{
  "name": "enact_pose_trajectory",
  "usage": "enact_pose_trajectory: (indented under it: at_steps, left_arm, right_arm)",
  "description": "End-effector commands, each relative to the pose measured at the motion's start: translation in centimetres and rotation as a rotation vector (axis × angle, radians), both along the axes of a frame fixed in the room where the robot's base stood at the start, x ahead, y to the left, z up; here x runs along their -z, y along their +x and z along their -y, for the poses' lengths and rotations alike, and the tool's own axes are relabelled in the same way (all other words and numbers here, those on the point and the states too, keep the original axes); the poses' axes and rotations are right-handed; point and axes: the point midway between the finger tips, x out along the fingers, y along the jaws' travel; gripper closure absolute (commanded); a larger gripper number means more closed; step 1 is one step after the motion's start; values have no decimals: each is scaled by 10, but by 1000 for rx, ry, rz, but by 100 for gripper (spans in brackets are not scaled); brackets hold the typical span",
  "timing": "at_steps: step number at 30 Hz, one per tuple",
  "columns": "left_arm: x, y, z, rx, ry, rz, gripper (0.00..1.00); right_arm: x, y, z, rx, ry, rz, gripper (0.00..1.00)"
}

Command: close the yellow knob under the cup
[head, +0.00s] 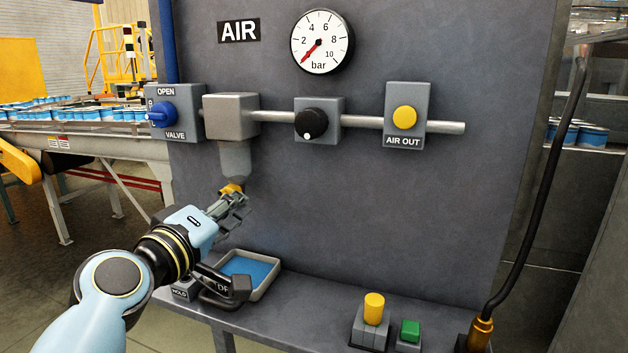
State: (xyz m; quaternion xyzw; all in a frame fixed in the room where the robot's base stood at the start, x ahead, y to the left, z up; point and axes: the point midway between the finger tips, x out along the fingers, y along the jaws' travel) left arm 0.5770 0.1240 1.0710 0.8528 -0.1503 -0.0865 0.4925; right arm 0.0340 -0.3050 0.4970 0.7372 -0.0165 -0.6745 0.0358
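The yellow knob (231,188) sits at the bottom of the translucent grey cup (235,158), which hangs under a grey square block (231,117) on the panel. My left gripper (238,198) is right at the knob, with its fingers just below and beside it. The fingers hide part of the knob. I cannot tell whether they touch it or how far apart they are. My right gripper is not in view.
The dark panel (400,210) carries a blue valve knob (162,114), a black knob (311,123), a yellow button (404,117) and a gauge (322,42) near zero. A black hose (533,210) hangs right.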

Motion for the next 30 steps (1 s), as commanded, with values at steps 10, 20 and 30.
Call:
enact_pose_trajectory:
  at_steps: [10,20,30]
  left_arm:
    - [1,-22,-3,-1,1,-3,100]
    - [1,-56,-16,-1,1,0,100]
    - [1,-58,-16,0,-3,-2,100]
  right_arm:
    - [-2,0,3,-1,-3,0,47]
    - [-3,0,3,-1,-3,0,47]
    - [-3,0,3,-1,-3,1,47]
